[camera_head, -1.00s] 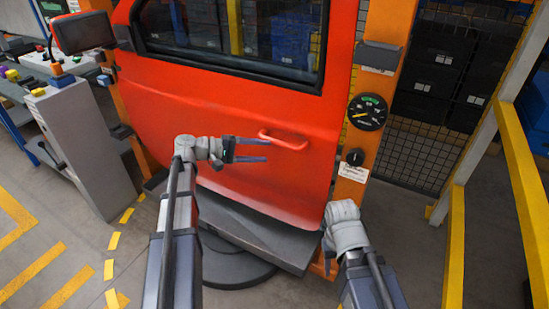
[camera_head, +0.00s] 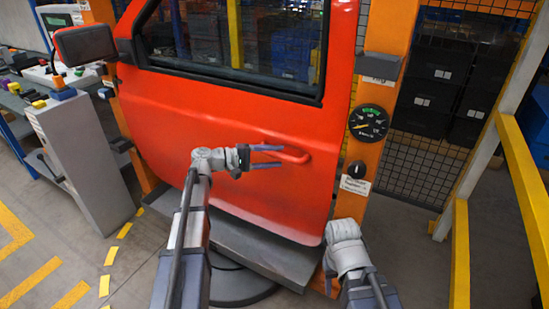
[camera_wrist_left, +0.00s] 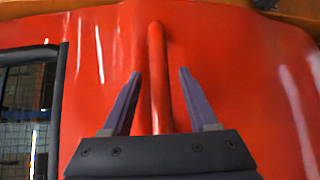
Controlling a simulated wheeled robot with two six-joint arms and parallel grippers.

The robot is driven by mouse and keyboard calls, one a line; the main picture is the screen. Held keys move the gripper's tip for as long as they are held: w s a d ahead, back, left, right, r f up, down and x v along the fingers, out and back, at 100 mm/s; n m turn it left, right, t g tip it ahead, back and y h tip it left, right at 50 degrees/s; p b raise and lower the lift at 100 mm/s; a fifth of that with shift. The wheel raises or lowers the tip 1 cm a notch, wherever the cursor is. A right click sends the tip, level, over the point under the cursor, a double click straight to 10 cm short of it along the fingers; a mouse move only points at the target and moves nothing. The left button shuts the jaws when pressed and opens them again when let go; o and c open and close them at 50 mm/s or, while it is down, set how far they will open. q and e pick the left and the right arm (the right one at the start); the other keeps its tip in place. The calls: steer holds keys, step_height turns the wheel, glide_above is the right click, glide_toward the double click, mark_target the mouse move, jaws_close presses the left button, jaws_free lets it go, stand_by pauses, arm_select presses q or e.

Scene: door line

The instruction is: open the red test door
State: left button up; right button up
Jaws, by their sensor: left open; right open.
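The red test door (camera_head: 190,125) stands upright in an orange frame and looks shut. Its red bar handle (camera_head: 293,155) is on the right part of the panel, below the window. My left gripper (camera_head: 268,156) is open at the handle's left end. In the left wrist view the handle (camera_wrist_left: 160,80) runs between the two spread fingers of my left gripper (camera_wrist_left: 158,90), with a gap on each side. Its near end is hidden behind the gripper body. My right gripper (camera_head: 340,222) is low at the right, by the door's lower right corner; its fingers are hidden.
A round gauge (camera_head: 368,123) and a black knob (camera_head: 357,169) sit on the orange post right of the door. A grey pedestal (camera_head: 80,150) stands at left. A yellow railing (camera_head: 525,190) is at right. A dark step (camera_head: 250,250) lies below the door.

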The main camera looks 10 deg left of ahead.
arm_select(q)
steer(key=shift+d, duration=0.1)
steer(key=shift+c, duration=0.3)
jaws_close()
stand_by(1.1)
